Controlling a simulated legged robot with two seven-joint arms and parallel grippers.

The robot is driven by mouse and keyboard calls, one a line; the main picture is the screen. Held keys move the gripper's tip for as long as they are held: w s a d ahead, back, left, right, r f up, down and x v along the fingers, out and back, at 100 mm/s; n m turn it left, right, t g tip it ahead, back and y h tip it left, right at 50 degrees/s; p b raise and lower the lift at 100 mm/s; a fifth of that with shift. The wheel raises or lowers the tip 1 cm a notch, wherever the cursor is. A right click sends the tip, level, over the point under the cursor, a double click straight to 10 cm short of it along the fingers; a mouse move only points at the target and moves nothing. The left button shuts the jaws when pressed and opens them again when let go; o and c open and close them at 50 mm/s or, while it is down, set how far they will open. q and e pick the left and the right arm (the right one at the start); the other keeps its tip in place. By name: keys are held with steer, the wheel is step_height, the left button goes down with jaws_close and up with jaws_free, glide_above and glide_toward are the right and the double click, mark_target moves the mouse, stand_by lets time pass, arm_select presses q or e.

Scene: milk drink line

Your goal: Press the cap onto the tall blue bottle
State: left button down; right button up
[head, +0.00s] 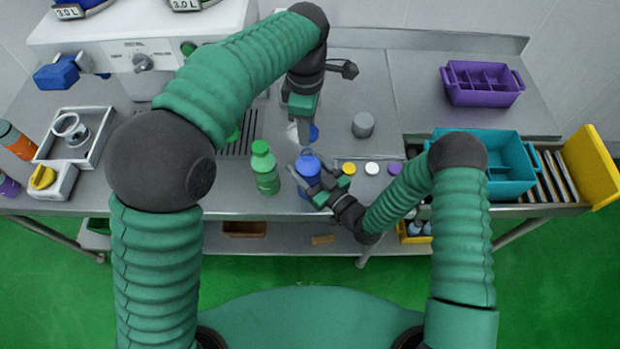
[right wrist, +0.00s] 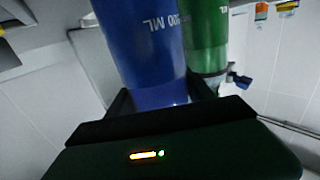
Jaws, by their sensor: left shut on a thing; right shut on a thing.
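The tall blue bottle (head: 310,167) stands near the front edge of the steel table, next to a green bottle (head: 265,168). My right gripper (head: 318,188) is shut on the blue bottle's body. In the right wrist view the blue bottle (right wrist: 148,45) fills the space between the fingers, with upside-down lettering on it. My left gripper (head: 303,130) points down behind the bottle in the head view. It is shut on a small blue piece (head: 314,132), which looks like the cap. The piece shows apart from the bottle; its height above the table is hard to tell.
Yellow (head: 349,168), white (head: 372,168) and purple (head: 395,169) caps lie right of the bottle. A grey cylinder (head: 363,125) stands behind them. A teal crate (head: 512,190) and a purple crate (head: 482,85) are at right. The green bottle (right wrist: 205,40) stands close by in the wrist view.

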steer(key=shift+c, duration=1.1)
arm_select(q)
steer(key=shift+d+f, duration=0.1)
steer(key=shift+d, duration=0.3)
arm_select(e)
steer(key=shift+d, duration=0.3)
jaws_close()
arm_select(q)
glide_above(309, 150)
steer(key=f, duration=0.4)
steer(key=shift+d+f, duration=0.2)
arm_select(e)
steer(key=shift+d, duration=0.2)
arm_select(q)
steer(key=shift+a+f, duration=0.1)
steer(key=shift+a, duration=0.2)
arm_select(e)
steer(key=shift+a, duration=0.25)
arm_select(q)
steer(key=shift+d, duration=0.1)
arm_select(e)
steer(key=shift+d, duration=0.1)
arm_select(q)
steer(key=shift+f, duration=0.1)
steer(key=shift+d+f, duration=0.1)
steer(key=shift+f, duration=0.15)
arm_select(e)
steer(key=shift+d, duration=0.1)
arm_select(q)
steer(key=shift+f, duration=0.5)
